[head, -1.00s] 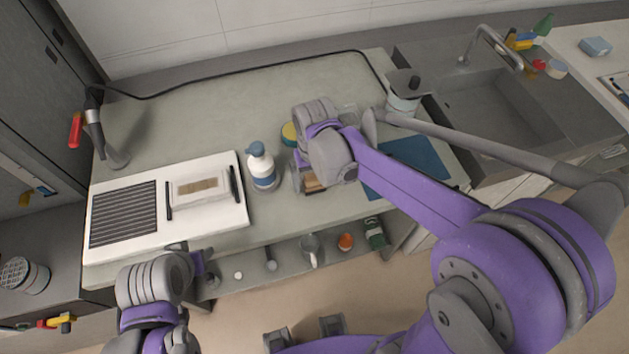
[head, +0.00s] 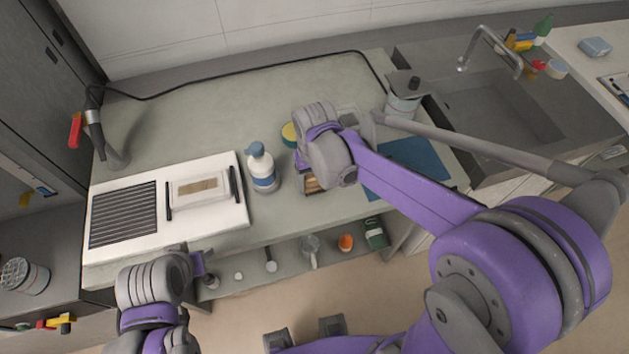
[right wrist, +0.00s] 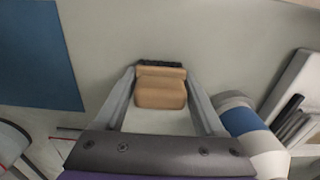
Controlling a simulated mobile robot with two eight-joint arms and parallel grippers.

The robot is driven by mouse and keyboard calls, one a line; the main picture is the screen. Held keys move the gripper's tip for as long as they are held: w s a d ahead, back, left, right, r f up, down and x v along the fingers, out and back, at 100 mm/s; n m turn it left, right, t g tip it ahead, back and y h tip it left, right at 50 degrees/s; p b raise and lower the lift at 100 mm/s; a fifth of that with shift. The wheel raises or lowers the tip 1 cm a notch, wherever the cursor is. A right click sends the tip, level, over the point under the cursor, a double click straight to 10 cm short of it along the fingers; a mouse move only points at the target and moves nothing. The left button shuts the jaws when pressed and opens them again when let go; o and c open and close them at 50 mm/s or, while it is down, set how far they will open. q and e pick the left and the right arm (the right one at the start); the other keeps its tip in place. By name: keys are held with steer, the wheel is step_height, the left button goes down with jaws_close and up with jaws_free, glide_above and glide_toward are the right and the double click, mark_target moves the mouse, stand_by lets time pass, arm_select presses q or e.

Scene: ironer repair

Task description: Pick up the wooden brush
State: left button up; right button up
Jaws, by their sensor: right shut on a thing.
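The wooden brush (right wrist: 161,88) shows in the right wrist view as a tan block with dark bristles at its far edge, between the two fingers of my right gripper (right wrist: 162,92). The gripper is shut on it. In the head view only a small brown part of the brush (head: 312,184) shows below my right gripper (head: 305,188); the wrist hides the rest. I cannot tell whether the brush still touches the counter. My left gripper (head: 198,262) is at the counter's front edge at lower left, away from the brush; its fingers are too unclear to read.
A white pump bottle with a blue band (head: 262,168) stands close left of my right gripper. A yellow-green sponge (head: 289,133) lies behind it. A blue mat (head: 418,162) lies to the right. A white panel with a dark grille (head: 215,219) covers the left counter. The back middle is clear.

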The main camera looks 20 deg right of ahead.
step_height(320, 180, up, 10)
steer(key=shift+p, duration=0.3)
steer(key=o, duration=0.7)
steer(key=c, duration=0.5)
